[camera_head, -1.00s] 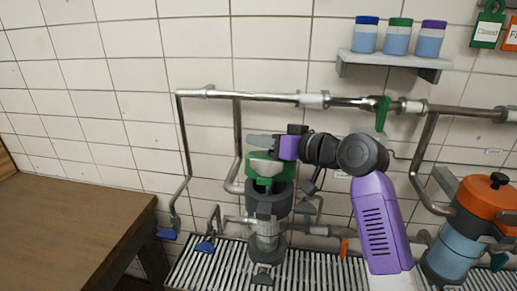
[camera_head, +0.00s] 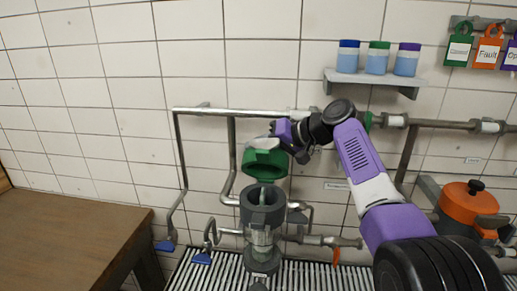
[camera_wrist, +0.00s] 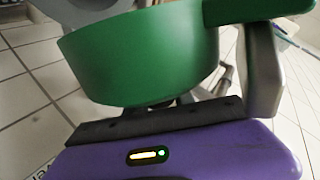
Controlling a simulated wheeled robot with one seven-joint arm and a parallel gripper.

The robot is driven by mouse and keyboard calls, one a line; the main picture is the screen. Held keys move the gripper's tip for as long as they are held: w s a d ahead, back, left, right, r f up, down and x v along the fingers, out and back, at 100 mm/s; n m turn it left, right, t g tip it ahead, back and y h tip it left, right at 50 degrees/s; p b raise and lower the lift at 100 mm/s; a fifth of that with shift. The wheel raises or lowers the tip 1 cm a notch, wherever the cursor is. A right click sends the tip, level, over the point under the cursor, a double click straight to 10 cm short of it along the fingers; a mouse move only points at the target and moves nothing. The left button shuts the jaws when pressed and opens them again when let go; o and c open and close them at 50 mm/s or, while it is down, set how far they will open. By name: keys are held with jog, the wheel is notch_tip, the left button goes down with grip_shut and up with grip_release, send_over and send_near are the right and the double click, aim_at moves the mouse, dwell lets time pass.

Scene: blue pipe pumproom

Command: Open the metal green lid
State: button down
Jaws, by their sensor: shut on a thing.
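The green lid (camera_head: 264,164) is in the middle of the head view, lifted above the grey vessel (camera_head: 263,210) and tilted. The vessel's mouth below it is open, with a clear section lower down. My gripper (camera_head: 266,143) is at the top of the lid and shut on it; the exact grip point is partly hidden by the fingers. In the wrist view the green lid (camera_wrist: 145,55) fills the upper middle, close against my gripper, with a grey finger at the right.
A brown table (camera_head: 70,230) stands at the left. A slatted grate (camera_head: 310,276) lies under the vessel. Metal pipes (camera_head: 250,113) run along the tiled wall. An orange-topped vessel (camera_head: 468,203) is at the right. A shelf (camera_head: 375,79) holds three jars, beside hanging tags (camera_head: 460,50).

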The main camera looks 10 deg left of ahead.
jog(key=shift+w+f+g, duration=0.1)
jog(key=shift+w+g, duration=0.2)
dwell(0.5)
jog(key=c, duration=1.1)
grip_release()
jog(key=b+v, duration=0.2)
jog(key=v, duration=0.5)
jog(key=shift+f, duration=0.1)
jog(key=shift+s+d+r, duration=0.15)
jog(key=shift+d+r, duration=0.1)
jog(key=shift+c, duration=0.3)
